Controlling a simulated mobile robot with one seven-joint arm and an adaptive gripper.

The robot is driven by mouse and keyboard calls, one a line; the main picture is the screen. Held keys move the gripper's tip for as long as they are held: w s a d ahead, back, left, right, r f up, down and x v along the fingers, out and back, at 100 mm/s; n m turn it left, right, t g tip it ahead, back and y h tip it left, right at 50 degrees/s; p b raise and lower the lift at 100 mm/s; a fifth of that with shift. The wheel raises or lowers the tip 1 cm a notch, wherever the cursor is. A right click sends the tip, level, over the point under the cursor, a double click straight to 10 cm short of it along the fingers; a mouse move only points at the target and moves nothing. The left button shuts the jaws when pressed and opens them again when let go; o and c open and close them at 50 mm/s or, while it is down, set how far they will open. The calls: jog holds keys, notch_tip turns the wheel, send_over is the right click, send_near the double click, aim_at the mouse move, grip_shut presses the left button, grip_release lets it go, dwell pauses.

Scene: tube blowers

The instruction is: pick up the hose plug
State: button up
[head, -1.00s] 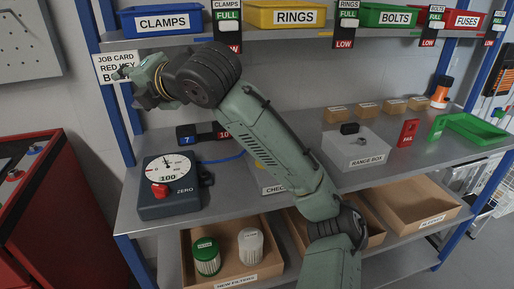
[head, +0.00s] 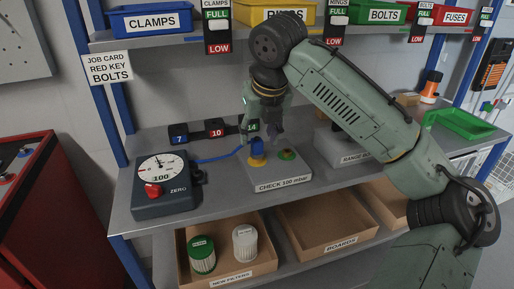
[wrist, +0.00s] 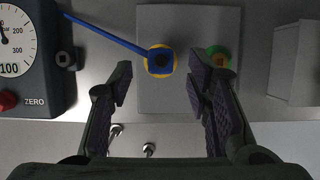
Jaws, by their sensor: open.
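The blue hose plug (head: 257,148) sits upright in a yellow ring on the CHECK 100 mbar box (head: 285,181). A blue hose (head: 218,158) runs from it left to the pressure gauge (head: 165,185). The hose plug (wrist: 160,60) shows in the wrist view just beyond the fingertips and between them sideways. My gripper (head: 262,130) is open and empty above the box, pointing down. In the wrist view, my gripper (wrist: 160,78) has its fingers spread. The right finger is near the green fitting (wrist: 218,56). I cannot tell how high the fingertips are above the plug.
The green fitting (head: 287,154) stands right of the plug on the same box. Small blocks marked 7, 10 and 14 (head: 216,130) stand behind. The RANGE BOX (head: 335,148) is to the right, partly behind my arm. Bins line the shelf above.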

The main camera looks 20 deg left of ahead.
aim_at(258, 141)
jog(key=x, duration=0.4)
jog(key=shift+w+f, duration=0.1)
jog(key=shift+f, duration=0.2)
grip_shut()
dwell(0.3)
